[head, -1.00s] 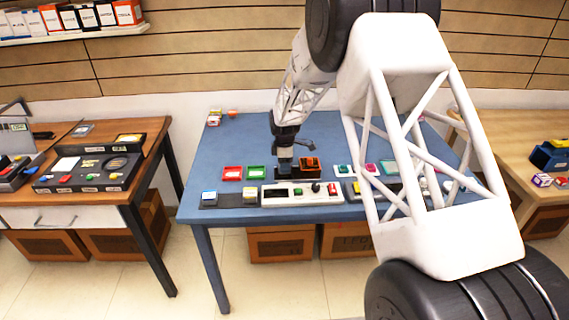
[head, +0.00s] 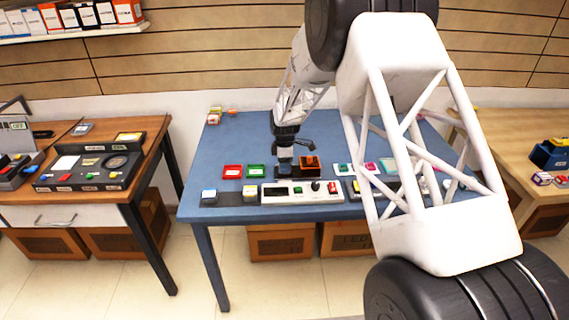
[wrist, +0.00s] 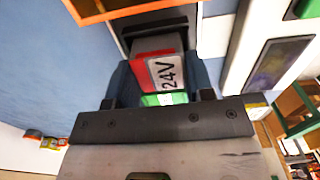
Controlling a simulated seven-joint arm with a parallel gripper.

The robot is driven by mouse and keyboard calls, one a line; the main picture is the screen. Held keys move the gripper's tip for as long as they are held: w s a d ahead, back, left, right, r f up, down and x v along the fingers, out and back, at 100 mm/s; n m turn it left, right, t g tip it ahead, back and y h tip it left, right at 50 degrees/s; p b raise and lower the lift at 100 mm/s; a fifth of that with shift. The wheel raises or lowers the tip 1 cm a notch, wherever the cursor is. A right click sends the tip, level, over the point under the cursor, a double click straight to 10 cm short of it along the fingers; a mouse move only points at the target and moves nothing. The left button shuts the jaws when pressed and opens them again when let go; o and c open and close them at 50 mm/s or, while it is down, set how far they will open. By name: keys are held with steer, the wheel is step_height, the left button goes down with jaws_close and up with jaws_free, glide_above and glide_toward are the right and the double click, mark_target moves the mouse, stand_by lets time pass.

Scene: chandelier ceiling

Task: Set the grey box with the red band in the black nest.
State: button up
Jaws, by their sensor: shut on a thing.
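My gripper (wrist: 163,88) is shut on the grey box with the red band (wrist: 153,44), which has a "24V" label and a green part near the jaws. In the wrist view the far end of the box meets the black nest (wrist: 160,27); I cannot tell how deep it sits in it. In the head view my gripper (head: 285,162) points down at the nest, beside an orange tray (head: 309,162). The box itself is too small to make out clearly there.
A white control panel (head: 290,198) lies in front, close to my gripper.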

steer(key=shift+f, duration=0.2)
stand_by(0.4)
steer(key=o, duration=1.4)
steer(key=shift+r, duration=0.1)
steer(key=shift+r, duration=3.65)
